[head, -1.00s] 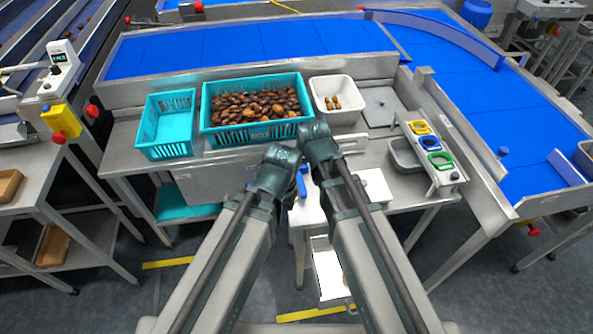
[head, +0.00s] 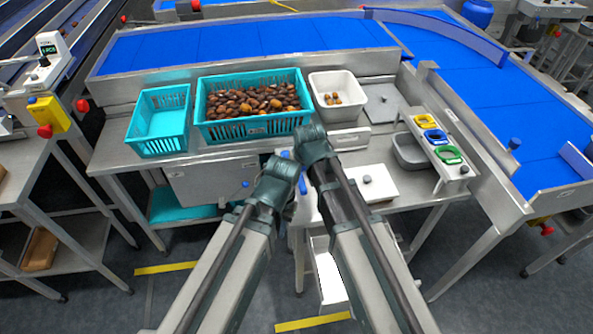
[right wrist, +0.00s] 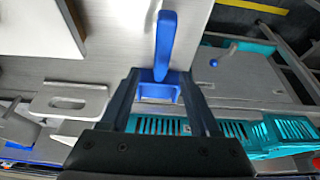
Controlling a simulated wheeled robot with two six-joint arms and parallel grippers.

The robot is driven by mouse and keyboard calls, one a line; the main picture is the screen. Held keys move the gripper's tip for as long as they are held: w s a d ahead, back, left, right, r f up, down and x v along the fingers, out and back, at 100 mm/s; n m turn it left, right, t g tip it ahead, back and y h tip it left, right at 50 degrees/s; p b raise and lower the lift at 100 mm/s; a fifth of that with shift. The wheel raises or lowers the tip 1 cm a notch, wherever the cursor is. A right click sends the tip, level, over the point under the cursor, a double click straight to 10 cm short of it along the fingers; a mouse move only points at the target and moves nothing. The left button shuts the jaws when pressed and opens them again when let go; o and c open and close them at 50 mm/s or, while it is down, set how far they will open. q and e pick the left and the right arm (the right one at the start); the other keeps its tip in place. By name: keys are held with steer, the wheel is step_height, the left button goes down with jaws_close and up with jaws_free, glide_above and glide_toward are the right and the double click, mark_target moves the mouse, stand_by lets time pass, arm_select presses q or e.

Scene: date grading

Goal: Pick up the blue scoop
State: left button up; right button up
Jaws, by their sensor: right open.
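The blue scoop (right wrist: 166,45) lies on the steel table in the right wrist view, its long handle pointing away from the gripper and its squarer end near the fingers. In the head view only bits of the scoop (head: 302,187) show between my arms. My right gripper (right wrist: 160,77) is open, with one finger on each side of the scoop's near end; whether they touch it I cannot tell. In the head view the right gripper's fingers are hidden by its arm. My left gripper (head: 284,166) is beside the right one, its fingers hidden behind its wrist.
A teal crate of dates (head: 205,125), an empty teal crate (head: 140,147) and a white tub (head: 352,113) with a few dates stand at the back. A white board (head: 385,187) lies right of my arms. Coloured rings (head: 448,156) and a grey bin (head: 408,158) are further right.

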mark_target(300, 174)
steer(key=b+x, duration=0.4)
steer(key=x, duration=0.1)
steer(key=shift+a+f, duration=0.1)
steer(key=shift+s, duration=0.1)
jaws_close()
stand_by(1.2)
